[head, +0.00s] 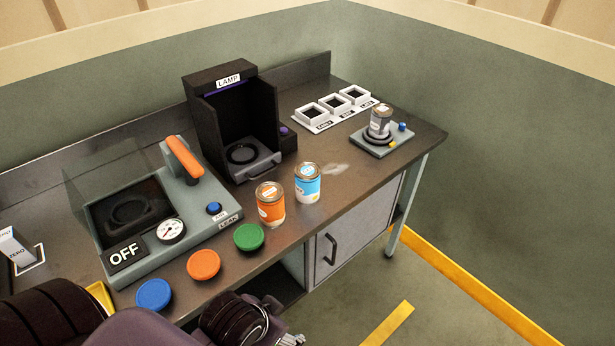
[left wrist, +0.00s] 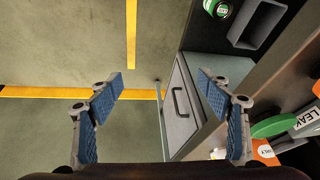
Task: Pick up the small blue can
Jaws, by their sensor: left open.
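The small blue can (head: 307,184), with a white and blue label and a metal lid, stands upright near the front edge of the bench. An orange can (head: 270,203) stands just left of it. My left gripper shows only partly at the bottom of the head view (head: 290,339), in front of the bench and apart from both cans. In the left wrist view it (left wrist: 160,95) is open, with nothing between its blue fingers. I cannot make out the blue can clearly in that view. My right gripper is not in view.
Green (head: 249,237), orange (head: 204,264) and blue (head: 154,294) round caps line the bench front. A leak tester (head: 185,215) and a lamp booth (head: 238,125) stand behind. A grey can (head: 380,121) sits on a device at the right. A green can (left wrist: 218,8) is under the bench.

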